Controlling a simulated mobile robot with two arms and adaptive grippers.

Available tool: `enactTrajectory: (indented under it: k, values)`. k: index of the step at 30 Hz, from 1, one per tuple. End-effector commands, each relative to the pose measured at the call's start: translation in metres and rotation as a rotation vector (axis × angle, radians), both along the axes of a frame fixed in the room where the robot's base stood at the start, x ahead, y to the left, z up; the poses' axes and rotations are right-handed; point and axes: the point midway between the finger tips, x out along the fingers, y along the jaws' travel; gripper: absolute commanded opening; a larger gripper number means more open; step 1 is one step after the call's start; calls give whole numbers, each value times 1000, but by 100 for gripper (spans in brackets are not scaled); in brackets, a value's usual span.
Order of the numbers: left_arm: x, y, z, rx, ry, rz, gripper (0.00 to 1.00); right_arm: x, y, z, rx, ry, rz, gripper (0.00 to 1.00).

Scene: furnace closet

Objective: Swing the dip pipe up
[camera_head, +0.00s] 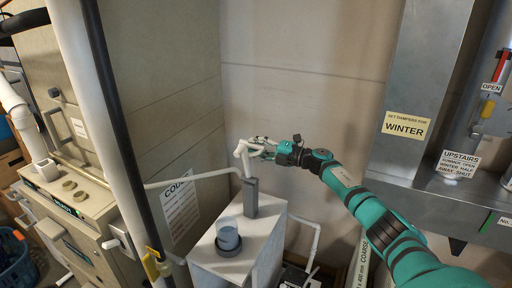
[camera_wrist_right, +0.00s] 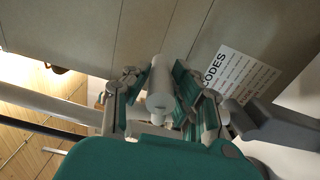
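The white dip pipe (camera_head: 244,160) shows in the head view above a pale box-shaped tank (camera_head: 213,266). Its upper end has a short white side piece, and its lower end meets a grey upright bracket (camera_head: 251,197) on the tank top. My right gripper (camera_head: 262,148) is at the upper end of the pipe, coming in from the right. In the right wrist view a white round pipe end (camera_wrist_right: 160,101) lies between the two fingers of the right gripper (camera_wrist_right: 162,85). Whether both pads press on it is unclear. My left gripper is not in view.
A blue-grey cup (camera_head: 228,238) sits in a dark ring on the tank top. A black pipe and a white pipe stand at left. A metal duct with a WINTER sign (camera_head: 405,126) is at right. The wall behind is bare.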

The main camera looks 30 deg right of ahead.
Motion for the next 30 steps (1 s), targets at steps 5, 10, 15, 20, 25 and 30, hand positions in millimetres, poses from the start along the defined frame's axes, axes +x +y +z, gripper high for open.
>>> enactTrajectory:
  k: [5,10,15,20,25,30]
  values:
    - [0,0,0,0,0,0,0,0,0,-2,-3,4,-1,46]
    - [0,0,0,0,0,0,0,-1,0,-3,-3,4,0,46]
    - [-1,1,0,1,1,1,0,-1,0,-2,-2,3,0,46]
    - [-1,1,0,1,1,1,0,-13,-8,-3,-2,3,-1,46]
    - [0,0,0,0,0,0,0,-43,-26,-4,-5,7,-1,46]
    - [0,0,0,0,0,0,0,-74,-45,-4,-5,8,-1,46]
